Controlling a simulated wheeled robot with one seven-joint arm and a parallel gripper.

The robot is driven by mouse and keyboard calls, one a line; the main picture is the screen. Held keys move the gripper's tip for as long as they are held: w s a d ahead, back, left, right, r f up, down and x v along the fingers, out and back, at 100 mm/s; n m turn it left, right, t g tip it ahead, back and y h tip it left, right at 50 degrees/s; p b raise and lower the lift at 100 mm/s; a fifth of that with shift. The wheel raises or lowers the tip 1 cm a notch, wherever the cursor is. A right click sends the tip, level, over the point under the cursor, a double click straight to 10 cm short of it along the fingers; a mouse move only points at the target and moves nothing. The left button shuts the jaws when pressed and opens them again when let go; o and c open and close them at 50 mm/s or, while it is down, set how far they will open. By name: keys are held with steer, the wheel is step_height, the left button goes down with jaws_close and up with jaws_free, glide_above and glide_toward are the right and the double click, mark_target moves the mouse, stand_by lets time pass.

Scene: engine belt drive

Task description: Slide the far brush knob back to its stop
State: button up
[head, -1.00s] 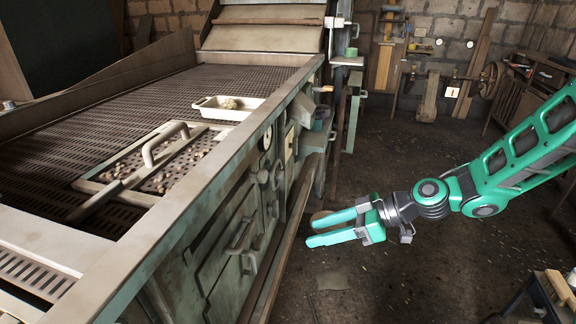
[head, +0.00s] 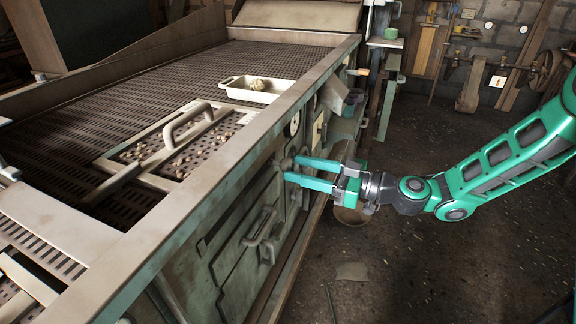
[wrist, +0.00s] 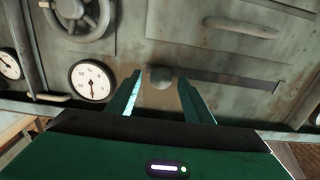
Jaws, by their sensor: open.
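A round grey knob (wrist: 161,76) shows in the wrist view on the machine's worn metal side panel. It sits at the left end of a dark straight slot (wrist: 235,80) that runs to the right. No second such knob shows in this view, so I cannot tell from it whether this is the far one. My gripper (wrist: 163,82) is open, with one finger on each side of the knob; contact is not visible. In the head view my gripper (head: 290,171) points left at the side panel, its fingertips close to the panel and partly covering the knob area.
A round gauge (wrist: 92,80) and a handwheel (wrist: 80,18) lie left of the knob in the wrist view. A bar handle (wrist: 245,28) sticks out beyond the slot. In the head view, a white tray (head: 255,89) rests on the perforated deck (head: 75,120). The floor at right is open.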

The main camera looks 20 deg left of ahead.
mark_target(287, 166)
steer(key=shift+w+a, duration=0.15)
steer(key=shift+a, duration=1.8)
jaws_close()
